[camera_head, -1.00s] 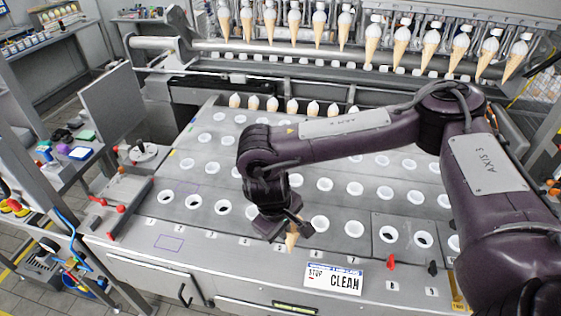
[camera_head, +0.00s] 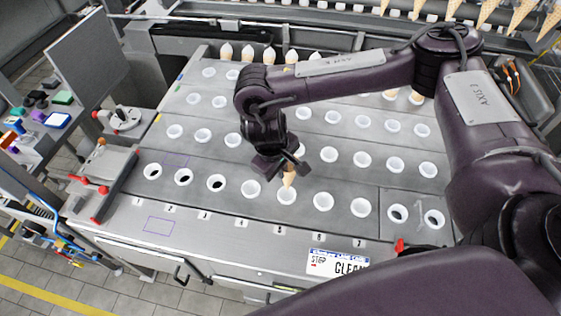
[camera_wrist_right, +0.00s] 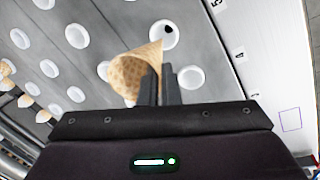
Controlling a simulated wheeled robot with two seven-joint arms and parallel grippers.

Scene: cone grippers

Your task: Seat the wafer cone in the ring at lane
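A tan wafer cone (camera_head: 289,177) hangs tip down from my right gripper (camera_head: 287,160), and its tip overlaps the white ring (camera_head: 280,200) behind label 5. Whether the tip is inside that ring or above it I cannot tell. In the right wrist view my right gripper's fingers (camera_wrist_right: 160,84) are close together on the cone (camera_wrist_right: 130,72), whose wide end points left and tip points up and right. A ring with a dark hole (camera_wrist_right: 164,34) lies just past the tip there. My left gripper is not in view.
The steel table carries several rows of white rings; neighbouring ones are the ring behind label 4 (camera_head: 251,189) and the ring behind label 6 (camera_head: 323,202). A lettered sign (camera_head: 337,262) is at the front edge. Several filled cones (camera_head: 248,54) stand at the back.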

